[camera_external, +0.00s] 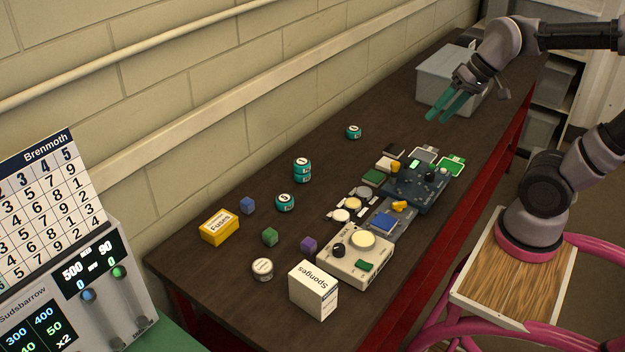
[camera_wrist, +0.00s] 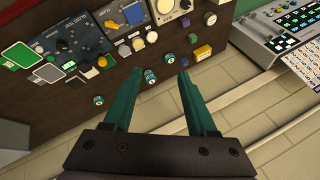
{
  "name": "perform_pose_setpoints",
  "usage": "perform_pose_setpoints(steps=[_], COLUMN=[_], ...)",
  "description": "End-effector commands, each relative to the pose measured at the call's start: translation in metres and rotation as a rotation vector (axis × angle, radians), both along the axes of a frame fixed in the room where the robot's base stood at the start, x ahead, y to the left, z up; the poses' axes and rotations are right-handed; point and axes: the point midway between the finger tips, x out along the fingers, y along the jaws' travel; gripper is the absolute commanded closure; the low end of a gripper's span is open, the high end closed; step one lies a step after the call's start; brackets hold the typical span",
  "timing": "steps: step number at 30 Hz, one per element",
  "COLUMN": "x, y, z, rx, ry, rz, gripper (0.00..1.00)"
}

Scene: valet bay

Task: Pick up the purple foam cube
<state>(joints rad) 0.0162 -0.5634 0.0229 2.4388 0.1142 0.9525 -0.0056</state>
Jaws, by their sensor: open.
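The purple foam cube (camera_external: 308,245) sits on the dark table, left of the cream device with the round dial and behind the Sponges box. In the wrist view, a small purple block (camera_wrist: 185,21) shows near the top, right of the centre. My gripper (camera_external: 438,119) is open and empty, high above the far part of the table near the grey bin, well away from the cube. Its teal fingers (camera_wrist: 158,72) are spread apart in the wrist view, with nothing between them.
A green cube (camera_external: 270,236), a blue cube (camera_external: 247,205), a yellow Fuses box (camera_external: 219,228), a round tin (camera_external: 263,269) and the white Sponges box (camera_external: 313,290) surround the cube. Teal tins (camera_external: 302,170) stand behind. Electronic panels (camera_external: 415,190) line the right edge. The wall borders the table.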

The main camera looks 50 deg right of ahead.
Motion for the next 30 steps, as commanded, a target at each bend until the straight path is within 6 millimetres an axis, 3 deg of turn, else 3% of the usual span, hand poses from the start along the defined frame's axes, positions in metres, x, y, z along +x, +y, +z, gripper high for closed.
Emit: perform_pose_setpoints(steps=[3, 14, 23, 30], x=[0.031, 0.112, 0.17, 0.204], y=[0.019, 0.076, 0.118, 0.144], z=[-0.023, -0.102, -0.192, -0.275], rx=[0.097, 0.406, 0.678, 0.894], ry=[0.139, 0.513, 0.81, 1.02], rz=[-0.029, -0.16, -0.326, -0.496], gripper=[0.43, 0.43, 0.43, 0.43])
